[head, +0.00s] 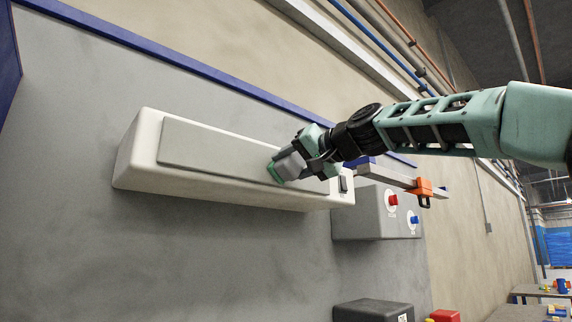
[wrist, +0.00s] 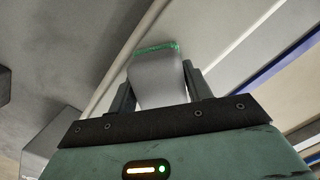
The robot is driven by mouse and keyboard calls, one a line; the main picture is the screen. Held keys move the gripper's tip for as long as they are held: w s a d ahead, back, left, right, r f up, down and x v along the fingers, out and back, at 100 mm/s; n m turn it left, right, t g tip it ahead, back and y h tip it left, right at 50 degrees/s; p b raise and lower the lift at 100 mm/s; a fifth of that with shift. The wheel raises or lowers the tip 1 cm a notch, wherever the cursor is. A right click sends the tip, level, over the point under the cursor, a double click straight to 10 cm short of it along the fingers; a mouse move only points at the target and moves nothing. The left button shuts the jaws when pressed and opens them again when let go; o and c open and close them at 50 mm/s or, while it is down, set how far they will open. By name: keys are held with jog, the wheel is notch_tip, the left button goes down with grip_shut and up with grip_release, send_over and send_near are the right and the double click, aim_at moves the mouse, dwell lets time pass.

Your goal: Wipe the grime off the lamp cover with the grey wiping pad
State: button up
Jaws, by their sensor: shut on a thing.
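The lamp cover (head: 215,150) is a long pale grey panel on a cream lamp housing (head: 138,150) fixed to the grey wall panel. No clear grime shows on it from here. My gripper (head: 305,155) is at the right part of the cover, shut on the grey wiping pad (head: 290,166), which has a green edge. The pad's green face is at or very near the cover; I cannot tell if it touches. In the wrist view the grey pad (wrist: 160,82) sits between the two fingers (wrist: 160,95), its green edge pointing away from me.
A small dark switch (head: 343,184) is at the housing's right end. Right of it are a grey box with a red button (head: 393,200) and a blue button (head: 414,219), and a bar with an orange clamp (head: 424,188). A dark box (head: 372,311) is below. The wall left of and below the lamp is clear.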

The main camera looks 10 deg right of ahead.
aim_at(233, 158)
jog(key=shift+w+d, duration=1.9)
jog(key=shift+d, duration=0.85)
jog(key=shift+s+a+b, duration=0.2)
jog(key=shift+s+a, duration=0.45)
jog(key=shift+a, duration=0.15)
jog(key=shift+s+a+b, duration=0.15)
jog(key=shift+s+a, duration=0.45)
jog(key=shift+a, duration=0.2)
jog(key=shift+s+a+p, duration=0.15)
jog(key=shift+s+a, duration=0.5)
jog(key=shift+a, duration=0.4)
jog(key=shift+s+a+p, duration=0.1)
jog(key=shift+s+a, duration=0.6)
jog(key=shift+a, duration=0.35)
jog(key=shift+s+a+p, duration=0.15)
jog(key=shift+s+a, duration=0.5)
jog(key=shift+a, duration=0.4)
jog(key=shift+s+a+p, duration=0.5)
jog(key=shift+s+a, duration=0.1)
jog(key=shift+a, duration=0.35)
jog(key=shift+s+a+p, duration=0.75)
jog(key=shift+a, duration=0.35)
jog(key=shift+s+a+p, duration=0.75)
jog(key=shift+a, duration=0.3)
